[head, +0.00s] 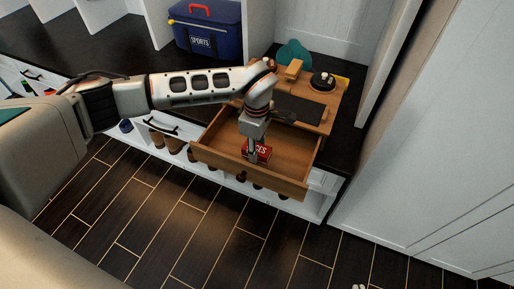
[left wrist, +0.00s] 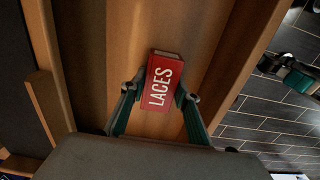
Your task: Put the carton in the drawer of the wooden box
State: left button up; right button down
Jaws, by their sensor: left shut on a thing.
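The carton is a small red box marked "LACES" (left wrist: 160,85); in the head view it (head: 262,152) shows low in the open drawer, partly hidden by my gripper. My left gripper (head: 252,152) reaches down into the drawer and is shut on the carton, with a finger on each side of it in the left wrist view (left wrist: 158,95). I cannot tell whether the carton touches the drawer floor. The wooden drawer (head: 215,145) is pulled out from the wooden box (head: 325,125) on the dark counter.
A blue "SPORTS" cooler bag (head: 210,28) stands on the counter (head: 120,50) behind my arm. A dark round item (head: 322,82) and a small wooden piece (head: 293,70) are on top of the box. Shoes (head: 172,143) are on the shelf below. The dark floor in front is clear.

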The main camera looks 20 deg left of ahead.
pick_arm(q)
jog(key=o, duration=1)
jog(key=shift+f, duration=0.1)
jog(key=shift+o, duration=0.5)
pick_arm(e)
jog(key=shift+s+d+f, duration=0.1)
jog(key=shift+s+f, duration=0.2)
jog(key=shift+f, duration=0.2)
pick_arm(q)
jog(key=r+p, duration=0.1)
jog(key=r, duration=0.4)
jog(key=shift+w, duration=0.2)
notch_tip(320, 180, up, 7)
jog(key=p, duration=0.2)
jog(key=shift+s+r+p, duration=0.2)
jog(key=shift+p, duration=0.1)
pick_arm(e)
jog(key=shift+n+g+h, duration=0.4)
jog(key=shift+g+h, duration=0.1)
jog(key=shift+h, duration=0.1)
jog(key=d, duration=0.1)
jog(key=s+d+f, duration=0.1)
jog(key=d, duration=0.1)
jog(key=shift+s+d+f, duration=0.25)
jog(key=shift+d+f, duration=0.1)
jog(key=shift+f, duration=0.1)
jog(key=shift+w+a+r, duration=0.1)
jog(key=shift+w+r, duration=0.1)
jog(key=shift+r, duration=0.1)
